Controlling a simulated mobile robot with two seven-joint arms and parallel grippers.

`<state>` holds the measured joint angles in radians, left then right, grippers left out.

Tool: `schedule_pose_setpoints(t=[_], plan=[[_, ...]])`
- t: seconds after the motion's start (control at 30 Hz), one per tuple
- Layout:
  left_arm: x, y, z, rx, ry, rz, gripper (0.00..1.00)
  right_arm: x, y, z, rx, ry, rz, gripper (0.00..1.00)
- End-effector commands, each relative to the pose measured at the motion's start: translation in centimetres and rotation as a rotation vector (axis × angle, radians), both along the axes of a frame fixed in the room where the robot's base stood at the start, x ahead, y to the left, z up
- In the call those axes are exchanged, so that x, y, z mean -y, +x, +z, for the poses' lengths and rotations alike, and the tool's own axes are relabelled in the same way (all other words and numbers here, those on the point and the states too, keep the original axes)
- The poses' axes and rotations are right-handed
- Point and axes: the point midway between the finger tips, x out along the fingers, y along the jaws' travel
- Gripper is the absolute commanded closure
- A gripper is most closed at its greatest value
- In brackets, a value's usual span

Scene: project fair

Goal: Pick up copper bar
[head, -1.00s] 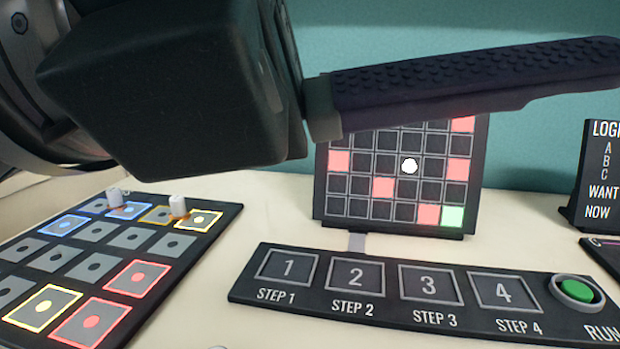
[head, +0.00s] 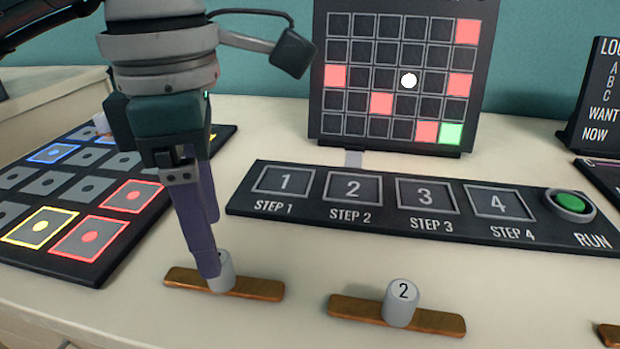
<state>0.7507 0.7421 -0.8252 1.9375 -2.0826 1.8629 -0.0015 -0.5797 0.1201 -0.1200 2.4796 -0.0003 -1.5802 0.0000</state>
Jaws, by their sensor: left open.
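A copper-brown bar (head: 262,289) with a grey cylindrical knob (head: 227,270) lies at the front left of the table. My left gripper (head: 212,264) points down over this bar. Its purple fingers are open at the knob, and one finger hides part of the knob and any mark on its top. I cannot tell whether the fingers touch it. A second such bar (head: 350,309) lies to the right, its knob (head: 402,303) marked 2. The end of another brown piece (head: 609,335) shows at the right edge. My right gripper is out of view.
A dark strip (head: 240,207) with four numbered step plates and a green RUN button (head: 570,203) lies behind the bars. A grid panel (head: 318,110) stands behind it. A dark tile board (head: 150,222) is at left. The table between the two bars is clear.

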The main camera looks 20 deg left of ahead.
Motion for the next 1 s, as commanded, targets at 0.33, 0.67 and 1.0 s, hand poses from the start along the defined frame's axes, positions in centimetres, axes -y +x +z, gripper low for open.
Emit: schedule_pose_setpoints(t=[0.33,0.67,1.0], plan=[[0.1,-0.2,-4.8,-0.003,-0.001,-0.001,0.3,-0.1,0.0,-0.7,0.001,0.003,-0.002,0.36],[0.1,-0.1,-4.9,0.0,-0.001,-0.002,0.39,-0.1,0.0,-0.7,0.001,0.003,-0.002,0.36],[0.1,-0.1,-4.9,0.0,-0.001,-0.001,0.78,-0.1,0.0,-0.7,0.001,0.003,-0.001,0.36]])
